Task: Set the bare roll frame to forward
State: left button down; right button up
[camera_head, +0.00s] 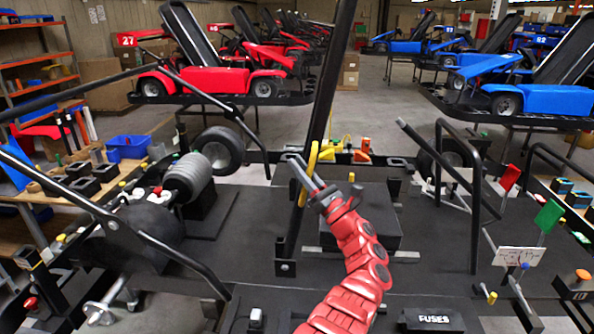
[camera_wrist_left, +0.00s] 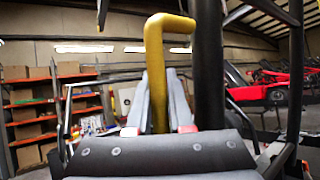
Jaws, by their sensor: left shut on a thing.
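The bare roll frame (camera_head: 325,90) is a tall black bar. It rises from a foot plate on the black kart deck and leans a little to the right towards its top, which leaves the picture. A yellow handle (camera_head: 308,178) is fixed beside the bar; in the left wrist view the yellow handle (camera_wrist_left: 157,45) bends over at its top beside the black bar (camera_wrist_left: 209,65). My left gripper (camera_head: 306,178) is at the handle. In the wrist view its grey fingers (camera_wrist_left: 160,95) are shut around the handle's upright part. My right gripper is out of view.
Black deck (camera_head: 345,275) surrounds the bar's foot. Slanted black tubes (camera_head: 180,255) cross the left side and more bars (camera_head: 475,215) stand right. A red flag (camera_head: 510,177) and a green flag (camera_head: 549,216) stand at right. Red karts (camera_head: 215,78) and blue karts (camera_head: 540,98) sit behind.

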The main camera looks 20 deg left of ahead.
pick_arm(q)
jog(key=shift+d+f, duration=0.2)
jog(key=shift+f, duration=0.25)
jog(key=c, duration=1)
grip_release()
jog(key=shift+o, duration=1)
jog(key=shift+d+r, duration=0.15)
jog(key=shift+d, duration=0.05)
jog(key=b+v, duration=0.5)
jog(key=v, duration=1.2)
jog(key=shift+f, duration=0.2)
jog(key=shift+s, duration=0.1)
